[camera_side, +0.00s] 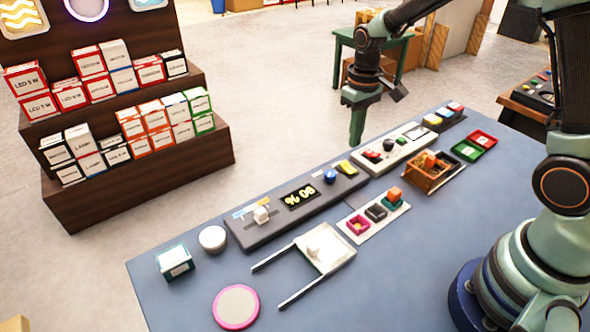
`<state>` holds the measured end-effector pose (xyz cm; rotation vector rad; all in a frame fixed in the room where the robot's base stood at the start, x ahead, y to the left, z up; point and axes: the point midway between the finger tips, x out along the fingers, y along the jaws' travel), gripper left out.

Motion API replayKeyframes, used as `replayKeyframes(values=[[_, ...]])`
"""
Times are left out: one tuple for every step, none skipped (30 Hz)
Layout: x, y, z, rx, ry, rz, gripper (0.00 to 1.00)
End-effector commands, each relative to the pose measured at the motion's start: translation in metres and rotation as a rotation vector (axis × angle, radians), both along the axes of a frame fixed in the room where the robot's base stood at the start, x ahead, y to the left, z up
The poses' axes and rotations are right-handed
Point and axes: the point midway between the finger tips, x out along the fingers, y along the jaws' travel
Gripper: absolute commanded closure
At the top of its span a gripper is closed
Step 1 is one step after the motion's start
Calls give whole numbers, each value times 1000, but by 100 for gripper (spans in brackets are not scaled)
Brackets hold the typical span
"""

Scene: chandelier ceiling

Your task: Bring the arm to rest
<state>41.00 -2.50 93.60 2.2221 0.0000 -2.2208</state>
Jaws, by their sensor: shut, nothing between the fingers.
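My arm rises from the right side of the blue table (190,300) and reaches across the top of the picture. My gripper (356,138) hangs pointing down beyond the table's far edge, near the white panel with the red and black parts (398,148). Its fingers are together, with nothing seen between them. It appears apart from everything on the table, though its exact height is hard to tell.
A wooden basket (432,172), a white tray with small blocks (376,212), a white two-pronged piece (322,250) and a pink-rimmed disc (236,307) lie nearer. The front middle is bare.

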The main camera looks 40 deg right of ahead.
Motion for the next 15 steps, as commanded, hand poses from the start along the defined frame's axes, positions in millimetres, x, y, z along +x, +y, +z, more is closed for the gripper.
replayKeyframes(values=[[0,0,1,0,0,0,100],[0,0,2,0,0,0,100],[0,0,2,0,0,0,100],[0,0,2,0,0,0,100],[0,0,2,0,0,0,100],[0,0,1,0,1,0,100],[0,0,1,0,1,0,100],[0,0,1,0,1,0,100],[0,0,2,0,0,0,100],[0,0,2,0,-2,0,100],[-1,0,4,0,-5,0,100],[-2,1,7,-1,-11,0,100],[-3,1,11,-1,-19,0,100],[-4,2,16,-2,-29,0,100],[-7,3,24,-2,-45,1,100]])
